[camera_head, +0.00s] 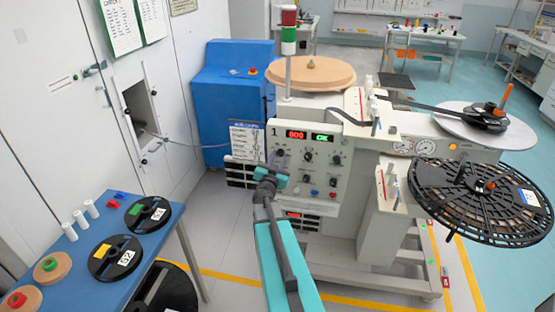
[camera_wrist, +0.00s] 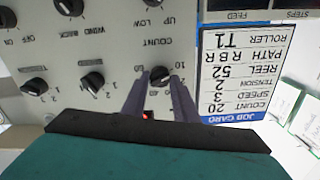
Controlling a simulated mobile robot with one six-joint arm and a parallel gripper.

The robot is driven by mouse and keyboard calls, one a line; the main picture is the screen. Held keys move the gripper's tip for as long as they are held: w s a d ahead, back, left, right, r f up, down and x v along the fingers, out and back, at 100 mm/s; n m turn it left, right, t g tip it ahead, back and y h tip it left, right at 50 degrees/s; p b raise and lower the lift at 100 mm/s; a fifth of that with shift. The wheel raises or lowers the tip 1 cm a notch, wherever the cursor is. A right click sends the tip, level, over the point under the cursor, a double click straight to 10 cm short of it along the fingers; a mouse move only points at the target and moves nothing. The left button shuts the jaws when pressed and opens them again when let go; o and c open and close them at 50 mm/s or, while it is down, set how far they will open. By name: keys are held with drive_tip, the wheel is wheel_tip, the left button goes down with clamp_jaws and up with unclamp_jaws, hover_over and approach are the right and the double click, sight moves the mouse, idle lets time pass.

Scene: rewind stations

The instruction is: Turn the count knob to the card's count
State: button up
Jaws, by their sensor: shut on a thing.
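My gripper (camera_head: 277,162) is at the left side of the machine's control panel, beside the job card. In the wrist view, which is upside down, my gripper's two fingers (camera_wrist: 160,88) are shut on the dark count knob (camera_wrist: 160,75), one on each side.
Other knobs (camera_head: 309,156) and switches sit close by on the panel (camera_head: 325,180). Above them are a red number display (camera_head: 296,134) and a green OK display (camera_head: 322,137). A blue table (camera_head: 165,244) with reels stands at the lower left. A black reel (camera_head: 470,195) overhangs at right.

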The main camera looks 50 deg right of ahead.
drive_tip(key=shift+w+d+r, duration=0.15)
drive_tip(key=shift+d, duration=0.3)
drive_tip(key=shift+m+b, duration=0.6)
drive_tip(key=shift+b, duration=0.05)
drive_tip(key=m+b, duration=0.2)
drive_tip(key=shift+f+m, duration=0.2)
drive_tip(key=shift+m, duration=0.1)
drive_tip(key=m+b, duration=0.3)
drive_tip(key=m, duration=0.1)
drive_tip(key=shift+r+m, duration=0.1)
drive_tip(key=shift+m, duration=0.3)
